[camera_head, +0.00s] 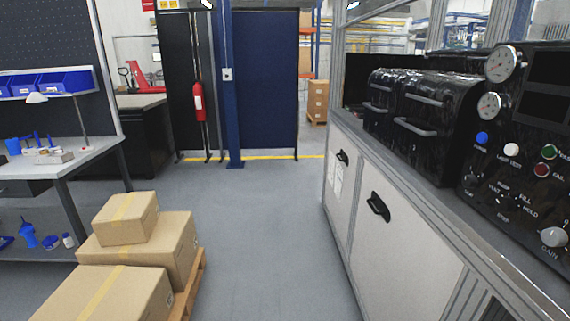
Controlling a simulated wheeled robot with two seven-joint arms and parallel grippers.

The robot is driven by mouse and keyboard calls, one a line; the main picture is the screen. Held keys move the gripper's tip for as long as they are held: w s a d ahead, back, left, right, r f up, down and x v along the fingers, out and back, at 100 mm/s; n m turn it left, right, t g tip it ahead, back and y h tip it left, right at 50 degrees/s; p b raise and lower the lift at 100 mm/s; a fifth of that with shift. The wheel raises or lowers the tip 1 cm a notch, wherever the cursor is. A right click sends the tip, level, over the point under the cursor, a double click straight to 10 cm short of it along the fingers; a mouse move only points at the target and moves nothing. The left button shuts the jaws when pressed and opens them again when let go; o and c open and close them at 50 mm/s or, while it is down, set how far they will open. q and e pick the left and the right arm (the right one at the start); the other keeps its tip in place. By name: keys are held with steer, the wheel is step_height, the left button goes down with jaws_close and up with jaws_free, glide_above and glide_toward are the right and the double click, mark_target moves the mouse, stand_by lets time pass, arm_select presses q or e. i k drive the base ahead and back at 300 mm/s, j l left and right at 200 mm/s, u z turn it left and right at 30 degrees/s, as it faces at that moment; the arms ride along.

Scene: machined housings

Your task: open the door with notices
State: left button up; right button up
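The door with notices (345,202) is the narrower, farther light-grey cabinet door at the right of the head view. White paper sheets (337,180) are stuck on it, too small to read. Its black handle (342,157) is near the top. The door looks closed, flush with the cabinet front. A wider plain light-grey door (400,255) with its own black handle (378,206) is beside it, nearer to me, and also looks closed. Neither of my grippers shows in the view.
Cardboard boxes (135,255) stand on a wooden pallet (190,285) at the lower left, beside a workbench (75,158). Black machined housings (420,108) and a control panel (525,160) are above the cabinet. The grey floor (262,230) between is clear.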

mark_target(342, 155)
steer(key=i+j, duration=0.1)
steer(key=i, duration=2.5)
steer(key=l+z, duration=0.05)
steer(key=l, duration=0.05)
